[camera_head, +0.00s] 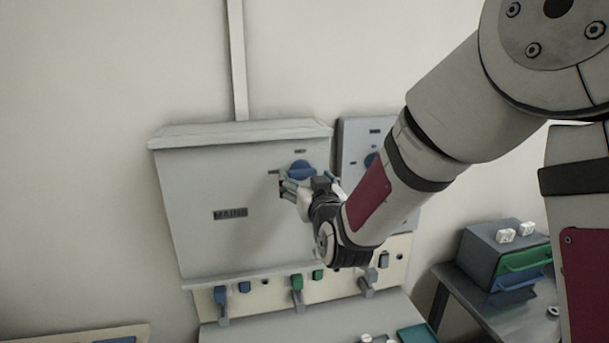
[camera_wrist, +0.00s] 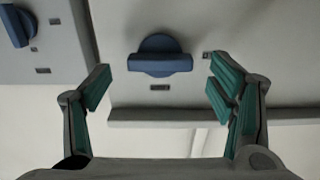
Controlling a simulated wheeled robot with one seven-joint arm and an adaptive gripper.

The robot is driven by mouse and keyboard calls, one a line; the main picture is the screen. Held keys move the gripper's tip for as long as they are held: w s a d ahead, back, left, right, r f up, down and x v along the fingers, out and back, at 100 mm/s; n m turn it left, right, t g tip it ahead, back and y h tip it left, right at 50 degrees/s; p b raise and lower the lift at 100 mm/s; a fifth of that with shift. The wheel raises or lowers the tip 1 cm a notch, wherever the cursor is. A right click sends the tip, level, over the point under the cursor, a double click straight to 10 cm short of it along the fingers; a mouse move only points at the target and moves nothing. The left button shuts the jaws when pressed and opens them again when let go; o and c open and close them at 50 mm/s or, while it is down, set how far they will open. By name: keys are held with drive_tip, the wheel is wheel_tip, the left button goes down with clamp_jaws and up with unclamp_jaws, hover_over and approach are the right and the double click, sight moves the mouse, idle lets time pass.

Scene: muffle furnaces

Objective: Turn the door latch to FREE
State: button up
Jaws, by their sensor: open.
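The door latch is a blue round knob with a straight grip bar (camera_head: 301,168) on the grey box door marked MAINS (camera_head: 215,245). In the wrist view the latch (camera_wrist: 160,62) shows whole, with its bar lying level across the picture. Small dark labels sit around it, too small to read. My gripper (camera_head: 301,187) is in front of the door, just below the latch in the head view. In the wrist view my gripper (camera_wrist: 158,80) is open, its green-padded fingers apart on either side of the latch. Nothing is between them; contact is not visible.
A second grey panel (camera_head: 350,135) with a blue knob (camera_wrist: 16,26) stands beside the box, partly behind my arm. Below are blue and green switches (camera_head: 297,282) on a cream strip. A table with a grey drawer unit (camera_head: 490,250) stands at right. The wall at left is clear.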

sight(302, 172)
drive_tip(key=shift+x, duration=1.25)
drive_tip(key=c, duration=1.1)
drive_tip(key=shift+c, duration=0.2)
